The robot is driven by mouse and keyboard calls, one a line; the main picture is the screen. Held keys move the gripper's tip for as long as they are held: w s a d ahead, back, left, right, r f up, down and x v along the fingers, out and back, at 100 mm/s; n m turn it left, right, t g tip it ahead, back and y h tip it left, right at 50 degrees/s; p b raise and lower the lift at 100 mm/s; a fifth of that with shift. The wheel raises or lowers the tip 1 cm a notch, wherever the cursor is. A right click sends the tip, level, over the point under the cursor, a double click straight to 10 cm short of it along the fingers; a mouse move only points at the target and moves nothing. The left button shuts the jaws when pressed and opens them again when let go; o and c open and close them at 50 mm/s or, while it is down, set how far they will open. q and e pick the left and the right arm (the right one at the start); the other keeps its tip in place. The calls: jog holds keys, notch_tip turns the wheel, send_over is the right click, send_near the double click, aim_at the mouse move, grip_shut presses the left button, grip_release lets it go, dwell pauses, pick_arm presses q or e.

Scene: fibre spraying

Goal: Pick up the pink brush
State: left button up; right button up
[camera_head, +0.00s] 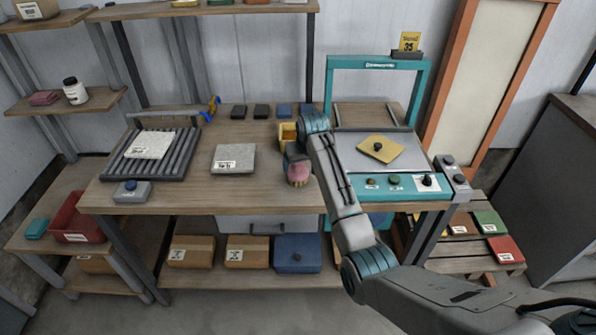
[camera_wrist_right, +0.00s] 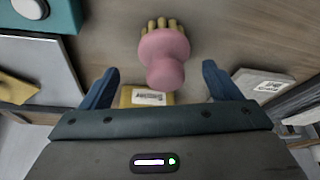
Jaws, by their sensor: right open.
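The pink brush (camera_head: 299,174) lies on the wooden table near its front edge, beside my right gripper. In the right wrist view the brush (camera_wrist_right: 163,60) shows a rounded pink handle and yellowish bristles pointing away. My right gripper (camera_wrist_right: 155,85) is open, with one blue finger on each side of the brush handle's lower end, apart from it. In the head view my right gripper (camera_head: 296,155) is partly hidden behind its own arm. My left gripper is in neither view.
A yellow box (camera_head: 287,134) stands just behind the brush. A grey slab (camera_head: 234,159) lies to its left and the teal-framed machine (camera_head: 427,184) stands to its right. A roller rack (camera_head: 116,165) is farther left. Bare tabletop (camera_head: 230,194) lies along the front.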

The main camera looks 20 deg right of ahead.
aim_at(298, 169)
jog(key=x, duration=0.1)
jog(key=p+x, duration=0.1)
jog(key=x, duration=0.2)
jog(key=shift+w+a+f+p, duration=0.1)
jog(key=shift+w+a+p, duration=0.2)
jog(key=shift+w+p, duration=0.1)
jog(key=shift+w+f, duration=0.2)
jog(key=shift+f, duration=0.4)
jog(key=shift+r, duration=0.1)
jog(key=c, duration=1.1)
